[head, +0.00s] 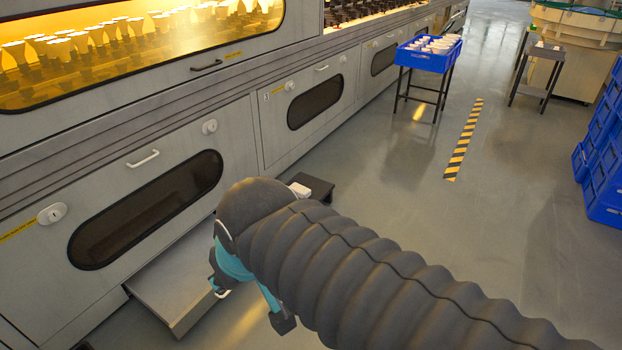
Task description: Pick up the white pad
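A small white block (300,190), which may be the white pad, shows just past the upper edge of my arm. It seems to lie on a low dark stand (318,186), and my arm hides part of both. My gripper (250,306), dark with teal links, points down in front of the machine, at lower left of the block and apart from it. Its fingers look spread, with nothing clearly held between them. A small white piece (222,293) shows by the left finger; I cannot tell what it is.
A grey machine (240,140) with handled doors runs along the left. A low grey ledge (175,285) juts out near my gripper. A blue crate (428,60) of white items stands on a dark stand further back. Blue crates (603,160) stack at right. The middle floor is clear.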

